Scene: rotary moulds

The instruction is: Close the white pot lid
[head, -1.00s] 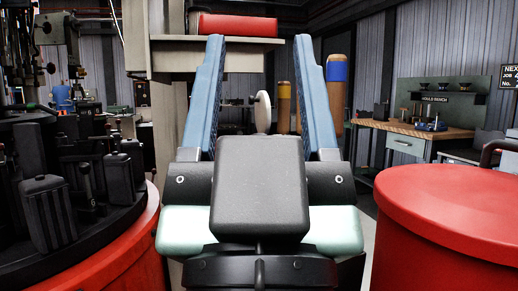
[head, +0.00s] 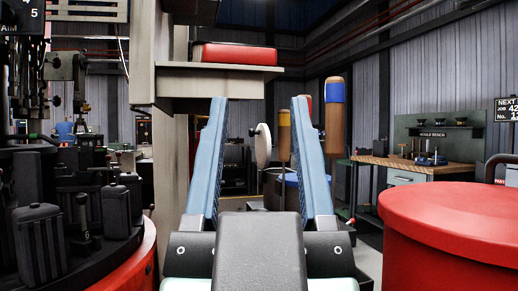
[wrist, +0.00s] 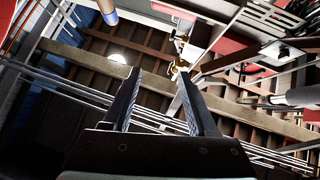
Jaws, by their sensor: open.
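A white disc (head: 263,146), which looks like the white pot lid, stands nearly upright and edge-on in the head view. It has a small dark knob on its left side. It shows in the gap between the fingers of my gripper (head: 258,98), beyond them and apart from them. My gripper is open and empty, with its two blue fingers pointing away from me; it also shows in the wrist view (wrist: 159,73). A blue-rimmed container (head: 290,179) stands low behind the right finger, partly hidden. I cannot tell whether the lid is joined to it.
A shelf (head: 180,84) with a red pad (head: 234,54) stands behind the left finger. A large red drum (head: 450,215) is near right. Dark moulds on a red-sided turntable (head: 130,265) crowd the left.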

